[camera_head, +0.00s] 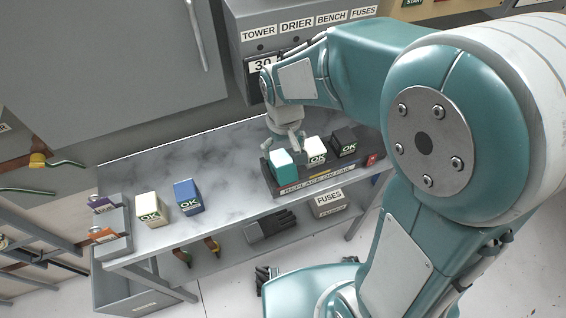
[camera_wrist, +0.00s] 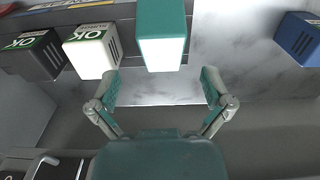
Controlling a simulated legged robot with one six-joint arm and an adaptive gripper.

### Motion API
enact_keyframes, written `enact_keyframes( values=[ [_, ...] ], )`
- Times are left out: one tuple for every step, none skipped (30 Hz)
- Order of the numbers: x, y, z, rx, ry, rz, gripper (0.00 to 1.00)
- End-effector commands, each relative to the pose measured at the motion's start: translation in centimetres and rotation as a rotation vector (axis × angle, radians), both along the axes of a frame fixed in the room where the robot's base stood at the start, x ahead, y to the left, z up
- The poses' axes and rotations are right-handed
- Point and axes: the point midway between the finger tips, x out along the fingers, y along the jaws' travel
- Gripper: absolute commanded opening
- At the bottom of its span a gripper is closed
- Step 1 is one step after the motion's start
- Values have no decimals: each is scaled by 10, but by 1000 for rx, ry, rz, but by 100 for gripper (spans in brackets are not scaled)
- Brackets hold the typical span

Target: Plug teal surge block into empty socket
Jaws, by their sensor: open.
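The teal surge block (camera_head: 283,166) stands upright at the left end of a dark socket base labelled "REPLACE ON FAIL" (camera_head: 318,184), beside a white block (camera_head: 315,151) and a black block (camera_head: 344,142). In the wrist view the teal block (camera_wrist: 161,35) is at top centre, just beyond my fingertips. My gripper (camera_head: 288,138) is just behind the blocks in the head view. In the wrist view my gripper (camera_wrist: 162,88) is open with nothing between its fingers. I cannot tell whether the teal block is fully seated; no empty socket is clearly visible.
A cream block (camera_head: 151,209) and a blue block (camera_head: 187,196) stand on the left of the grey bench. The bench between the blue block and the base is clear. A panel (camera_head: 262,40) rises behind.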

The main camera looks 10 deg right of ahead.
Motion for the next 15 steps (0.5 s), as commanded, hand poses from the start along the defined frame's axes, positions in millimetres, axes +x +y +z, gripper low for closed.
enact_keyframes(
  values=[
    [-1, 0, -6, -1, 4, 0, 100],
    [0, 0, -9, -1, 2, 0, 100],
    [0, 0, -11, 0, 1, 0, 100],
    [-1, 0, -13, 0, 1, 0, 100],
    [-1, 0, -15, 0, 1, 0, 100],
    [-1, 0, -19, -1, 2, 0, 100],
    [-2, 0, -23, -1, 3, 0, 100],
    [-3, 0, -28, -1, 5, 0, 100],
    [-4, -1, -35, -1, 4, 0, 100],
    [-4, -1, -40, -1, 5, 0, 100],
    [-5, -1, -45, -1, 4, 0, 100],
    [-5, -1, -50, 0, 4, 0, 100],
    [-5, -1, -54, 0, 3, 0, 100],
    [-5, -1, -57, 0, 4, 0, 100],
    [-4, -1, -61, 0, 2, 0, 100]
  ],
)
